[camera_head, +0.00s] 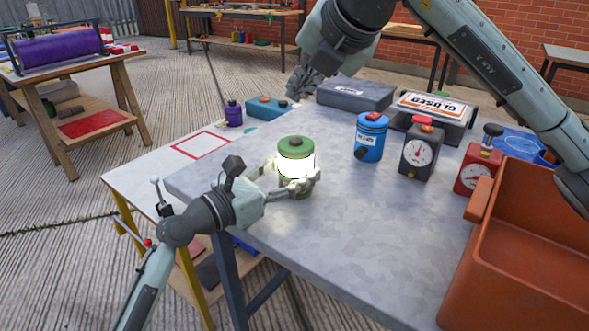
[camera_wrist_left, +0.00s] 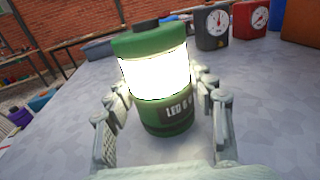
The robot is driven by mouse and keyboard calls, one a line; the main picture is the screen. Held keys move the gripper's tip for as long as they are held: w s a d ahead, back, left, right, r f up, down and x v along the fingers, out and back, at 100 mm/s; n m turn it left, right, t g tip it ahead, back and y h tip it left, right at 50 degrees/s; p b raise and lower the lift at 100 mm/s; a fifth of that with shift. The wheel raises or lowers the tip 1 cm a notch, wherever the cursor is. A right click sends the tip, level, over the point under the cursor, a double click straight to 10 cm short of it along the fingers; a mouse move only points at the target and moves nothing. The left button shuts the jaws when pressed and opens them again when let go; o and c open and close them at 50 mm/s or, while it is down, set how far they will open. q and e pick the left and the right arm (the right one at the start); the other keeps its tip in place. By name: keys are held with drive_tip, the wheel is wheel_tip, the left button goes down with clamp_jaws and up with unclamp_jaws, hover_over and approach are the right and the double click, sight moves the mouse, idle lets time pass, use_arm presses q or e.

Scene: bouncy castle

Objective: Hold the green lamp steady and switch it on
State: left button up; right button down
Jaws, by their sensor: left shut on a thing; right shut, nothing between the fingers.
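The green lamp (camera_head: 296,148) stands upright on the grey table (camera_head: 335,210) near its left edge. Its middle band glows bright white, and a dark button shows on its green cap. My left gripper (camera_head: 293,187) is shut around the lamp's lower body. In the left wrist view the lamp (camera_wrist_left: 165,118) stands between the fingers of my left gripper (camera_wrist_left: 160,112), with lettering on its base. My right gripper (camera_head: 299,84) is shut and empty, in the air above the far side of the table, apart from the lamp.
A blue canister (camera_head: 370,138), a black gauge box (camera_head: 420,152) and a red gauge box (camera_head: 477,168) stand right of the lamp. An orange bin (camera_head: 525,250) fills the right front. A dark case (camera_head: 355,94) lies at the back. The table's front middle is clear.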

use_arm(q)
drive_tip(key=o, duration=1.6)
drive_tip(key=shift+c, duration=0.2)
